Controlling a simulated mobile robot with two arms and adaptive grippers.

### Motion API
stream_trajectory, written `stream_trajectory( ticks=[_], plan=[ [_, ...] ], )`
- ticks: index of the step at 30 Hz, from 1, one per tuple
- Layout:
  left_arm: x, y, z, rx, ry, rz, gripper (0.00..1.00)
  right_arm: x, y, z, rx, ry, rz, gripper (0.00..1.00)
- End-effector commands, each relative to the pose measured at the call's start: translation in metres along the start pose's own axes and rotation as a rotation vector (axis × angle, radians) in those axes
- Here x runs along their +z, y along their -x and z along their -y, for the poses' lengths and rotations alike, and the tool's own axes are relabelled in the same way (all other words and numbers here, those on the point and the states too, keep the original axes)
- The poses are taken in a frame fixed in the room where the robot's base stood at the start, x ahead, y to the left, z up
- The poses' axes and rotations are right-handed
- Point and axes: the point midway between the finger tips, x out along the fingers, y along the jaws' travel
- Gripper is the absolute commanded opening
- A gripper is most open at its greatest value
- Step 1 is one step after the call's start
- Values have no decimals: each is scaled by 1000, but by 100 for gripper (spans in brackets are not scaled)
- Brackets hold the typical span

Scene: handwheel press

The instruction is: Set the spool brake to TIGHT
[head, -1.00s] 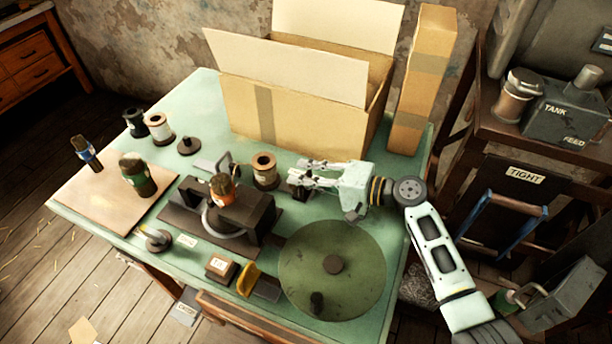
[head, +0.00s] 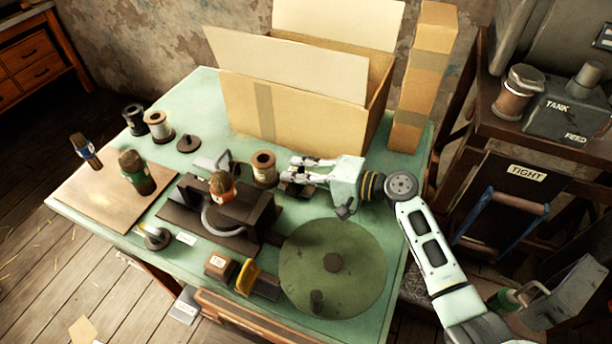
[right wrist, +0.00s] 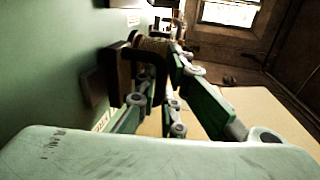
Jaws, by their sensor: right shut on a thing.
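My right gripper (head: 289,169) reaches in from the right over the green table, just right of a brown spool (head: 263,168). It is shut on a dark piece beside the spool, which I take to be the spool brake's lever. In the right wrist view, a dark curved arm (right wrist: 155,66) stands between my fingers in front of the wound spool (right wrist: 150,45). The fingers partly hide it, and its exact setting cannot be read. My left gripper is not in view.
The press (head: 225,210) stands left of my gripper, with a large green handwheel (head: 345,275) in front. An open cardboard box (head: 300,108) and a tall carton (head: 420,80) stand behind.

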Motion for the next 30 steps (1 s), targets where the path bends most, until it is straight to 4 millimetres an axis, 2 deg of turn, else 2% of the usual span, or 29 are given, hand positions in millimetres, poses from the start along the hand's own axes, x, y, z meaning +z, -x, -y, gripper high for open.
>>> stream_trajectory(
  ticks=[3,6,12,13,16,26,30],
  plan=[
    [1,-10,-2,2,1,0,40,1,-22,2,-2,1,2,0],
    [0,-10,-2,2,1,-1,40,1,-28,4,1,-1,0,0],
    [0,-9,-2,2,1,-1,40,1,-28,5,1,-1,1,0],
    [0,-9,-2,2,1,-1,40,1,-27,5,1,-1,1,8],
    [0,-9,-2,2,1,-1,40,1,-27,5,1,-1,1,17],
    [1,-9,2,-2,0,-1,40,0,-25,5,0,0,0,17],
    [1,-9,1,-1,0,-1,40,0,-12,5,0,1,-2,17]
  ],
)
